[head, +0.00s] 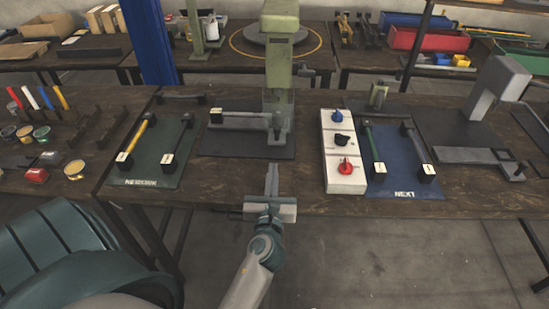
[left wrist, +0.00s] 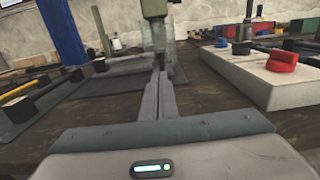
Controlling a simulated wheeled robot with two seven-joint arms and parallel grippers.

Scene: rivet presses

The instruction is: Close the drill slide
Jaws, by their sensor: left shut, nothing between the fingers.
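A green upright machine (head: 279,75) stands on a dark mat at the middle of the bench. A low horizontal grey bar (head: 243,122) runs left from its foot, with a pale tag block at its left end. I cannot tell for sure which part is the drill slide. My left gripper (head: 272,168) is shut and empty, at the bench's front edge, in front of the machine and apart from it. In the left wrist view its closed fingers (left wrist: 161,85) point toward the machine's foot (left wrist: 160,60). My right gripper is not in view.
A white control box (head: 343,172) with blue, black and red knobs stands right of the machine. A blue mat (head: 404,184) and a grey press (head: 496,85) are further right. A green mat (head: 140,181) with tagged handles lies left. Bare wood lies before the machine.

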